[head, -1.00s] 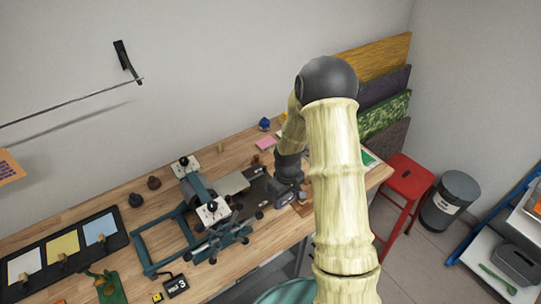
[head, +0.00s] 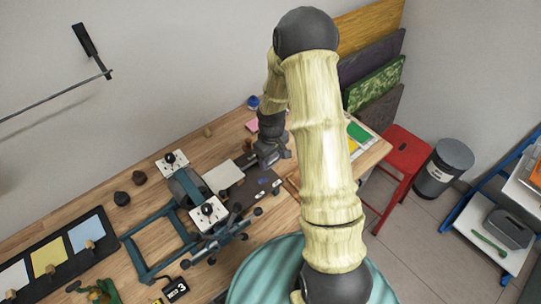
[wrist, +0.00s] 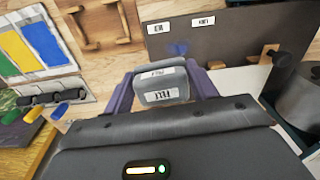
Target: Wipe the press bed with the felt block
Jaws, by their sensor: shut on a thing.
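My gripper (wrist: 160,88) is shut on the grey felt block (wrist: 162,92), which carries white labels reading FELT, between its purple fingers. In the head view my gripper (head: 270,158) is at the back edge of the press's dark bed; the block is not clear there. The press bed (head: 245,198) is a dark flat plate running right from the teal press (head: 190,188). In the wrist view the bed (wrist: 225,42) lies beyond the block, with two white labels and a blue smear (wrist: 178,48) on it. I cannot tell whether the block touches anything.
A pale sheet (head: 222,177) lies by the press rollers. A tray of colour cards (head: 50,258) is at the left, and dark knobs (head: 139,178) stand behind the press. A red stool (head: 405,150) and grey bin (head: 443,167) stand right of the bench.

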